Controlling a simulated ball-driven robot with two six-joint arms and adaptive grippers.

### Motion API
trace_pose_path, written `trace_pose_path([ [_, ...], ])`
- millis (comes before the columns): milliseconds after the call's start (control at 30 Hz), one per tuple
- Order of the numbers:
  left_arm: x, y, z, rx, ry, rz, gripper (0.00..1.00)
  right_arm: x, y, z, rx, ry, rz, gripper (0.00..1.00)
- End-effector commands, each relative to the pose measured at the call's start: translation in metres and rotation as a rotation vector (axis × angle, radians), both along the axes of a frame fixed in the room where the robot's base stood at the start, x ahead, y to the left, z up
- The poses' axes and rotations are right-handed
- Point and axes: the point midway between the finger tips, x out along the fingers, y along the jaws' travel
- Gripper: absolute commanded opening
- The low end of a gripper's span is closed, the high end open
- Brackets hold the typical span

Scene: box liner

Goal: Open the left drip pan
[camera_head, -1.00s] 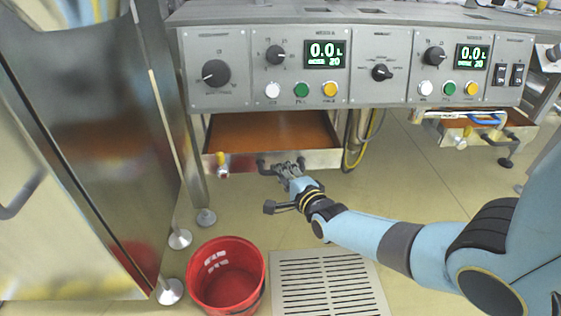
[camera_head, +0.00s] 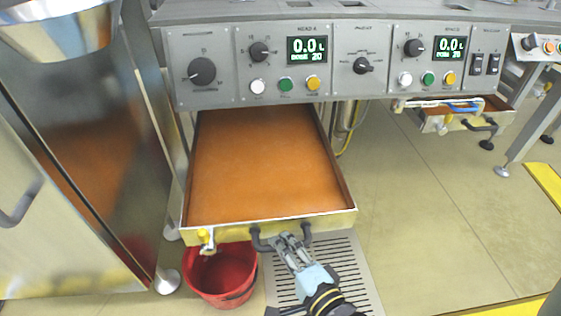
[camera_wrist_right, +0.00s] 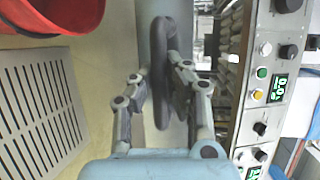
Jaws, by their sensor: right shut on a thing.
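The left drip pan (camera_head: 262,170) is a shallow steel tray with an orange-brown inside, pulled well out from under the machine front. Its front wall carries a dark handle (camera_head: 261,242) and a small yellow-topped tap at the left end. My right gripper (camera_head: 290,243) is at the handle in the head view. In the right wrist view its fingers (camera_wrist_right: 160,88) are closed around the dark handle (camera_wrist_right: 163,70). My left gripper is in neither view.
A red bucket (camera_head: 222,276) stands on the floor, partly under the pan's front left. A slotted floor grate (camera_head: 345,262) lies beside it. A steel cabinet (camera_head: 90,140) is close on the left. Another drip pan (camera_head: 440,122) is at the right.

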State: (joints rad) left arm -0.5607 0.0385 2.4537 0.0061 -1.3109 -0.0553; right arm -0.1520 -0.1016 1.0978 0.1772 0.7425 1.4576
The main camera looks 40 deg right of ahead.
Motion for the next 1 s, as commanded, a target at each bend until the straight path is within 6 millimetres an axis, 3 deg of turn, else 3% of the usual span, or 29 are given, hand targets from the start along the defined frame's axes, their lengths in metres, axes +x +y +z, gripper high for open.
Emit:
trace_pose_path([
  [367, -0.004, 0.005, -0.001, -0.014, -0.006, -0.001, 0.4, -0.001, -0.001, 0.003, -0.003, -0.01, -0.003, 0.0],
  [400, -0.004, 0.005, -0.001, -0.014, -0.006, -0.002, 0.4, -0.001, -0.001, 0.003, -0.003, -0.01, -0.003, 0.12],
  [600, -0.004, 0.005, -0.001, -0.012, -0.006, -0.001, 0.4, -0.002, 0.0, 0.002, -0.001, -0.008, -0.002, 0.38],
  [867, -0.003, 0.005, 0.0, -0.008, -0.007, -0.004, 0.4, -0.003, 0.001, 0.001, 0.0, -0.004, 0.0, 0.38],
  [1000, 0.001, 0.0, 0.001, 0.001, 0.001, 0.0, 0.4, -0.014, 0.003, 0.002, 0.001, -0.001, -0.001, 0.38],
])
